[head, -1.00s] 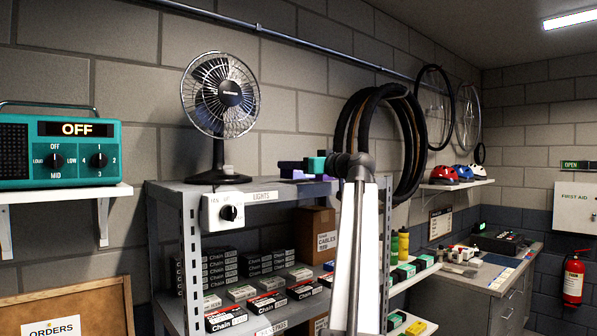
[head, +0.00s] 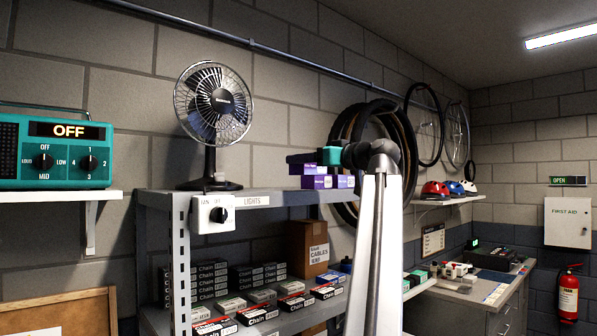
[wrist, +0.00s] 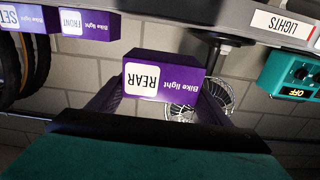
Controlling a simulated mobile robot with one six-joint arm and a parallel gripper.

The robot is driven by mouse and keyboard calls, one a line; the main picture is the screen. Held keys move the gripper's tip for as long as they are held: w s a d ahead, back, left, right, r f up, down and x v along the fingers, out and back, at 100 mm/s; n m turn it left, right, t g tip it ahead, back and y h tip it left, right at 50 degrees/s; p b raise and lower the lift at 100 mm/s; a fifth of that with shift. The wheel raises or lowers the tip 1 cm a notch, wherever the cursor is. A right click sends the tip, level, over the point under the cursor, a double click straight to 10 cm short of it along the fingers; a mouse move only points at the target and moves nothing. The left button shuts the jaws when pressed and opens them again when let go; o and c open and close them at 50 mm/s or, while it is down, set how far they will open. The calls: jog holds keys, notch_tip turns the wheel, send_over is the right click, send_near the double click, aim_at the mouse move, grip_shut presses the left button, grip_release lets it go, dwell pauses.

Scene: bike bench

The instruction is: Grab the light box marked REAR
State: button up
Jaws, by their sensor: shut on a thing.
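The purple light box marked REAR (wrist: 160,78) shows close up in the wrist view, its label upside down. My gripper (wrist: 158,98) is shut on it, with a finger at each side. In the head view my gripper (head: 304,158) is above the top shelf, right of the fan. The held box's label cannot be read there. In the wrist view a box marked FRONT (wrist: 85,24) and one marked SET (wrist: 22,17) stand beside it on the shelf. The purple boxes (head: 327,182) on the shelf also show in the head view, below my gripper.
The grey shelf (head: 270,199) has a LIGHTS label and holds a fan (head: 212,103) on top. Black tyres (head: 350,130) hang on the wall just behind my gripper. Chain boxes and a cables box (head: 308,245) fill the shelf below. A teal OFF unit (head: 55,155) stands at left.

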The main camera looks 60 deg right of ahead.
jog(key=shift+a+r+b+v, duration=0.1)
jog(key=shift+a+b+v, duration=0.1)
jog(key=shift+v, duration=0.7)
jog(key=shift+a+r+b+v, duration=0.1)
jog(key=shift+b+v, duration=0.1)
jog(key=shift+v, duration=0.7)
jog(key=shift+a+r+b+v, duration=0.1)
jog(key=shift+a+b+v, duration=0.1)
jog(key=shift+v, duration=0.7)
jog(key=shift+w, duration=0.15)
jog(key=shift+f, duration=0.1)
